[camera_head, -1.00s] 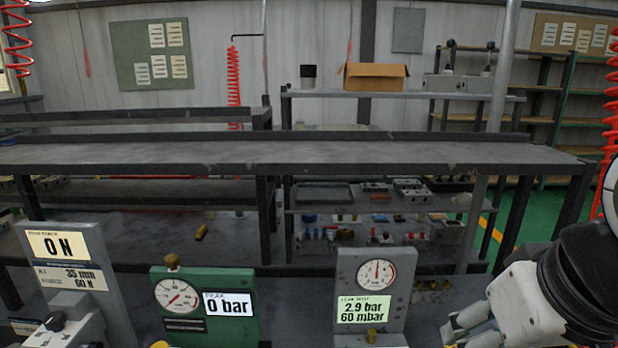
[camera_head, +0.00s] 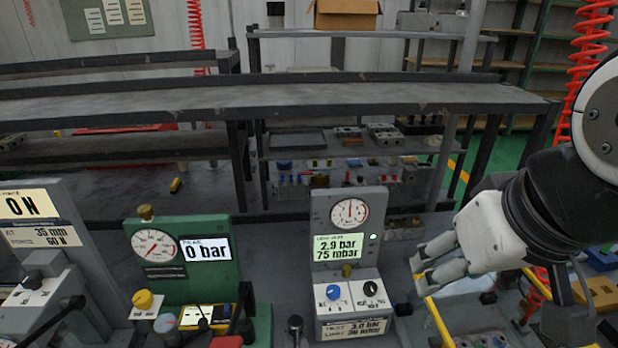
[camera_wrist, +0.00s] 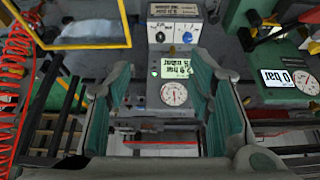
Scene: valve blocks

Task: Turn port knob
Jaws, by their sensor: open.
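A grey test unit with a gauge (camera_head: 349,212) and a lit display (camera_head: 338,247) reading 2.9 bar and 75 mbar stands at centre. Its white front panel carries a blue knob (camera_head: 333,292) and a black knob (camera_head: 371,288). I cannot tell which one is the port knob. In the wrist view, upside down, the blue knob (camera_wrist: 187,37) and black knob (camera_wrist: 160,37) show beyond the fingers. My gripper (camera_head: 420,270) is open and empty, right of the unit and above the bench, apart from the knobs. Its fingers also frame the unit in the wrist view (camera_wrist: 160,78).
A green unit (camera_head: 190,265) with a gauge, 0 bar display and yellow knob (camera_head: 147,300) stands left. A grey force unit (camera_head: 45,250) is farther left. A black-topped lever (camera_head: 295,325) stands between units. A yellow-edged tray (camera_head: 437,322) lies below my gripper.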

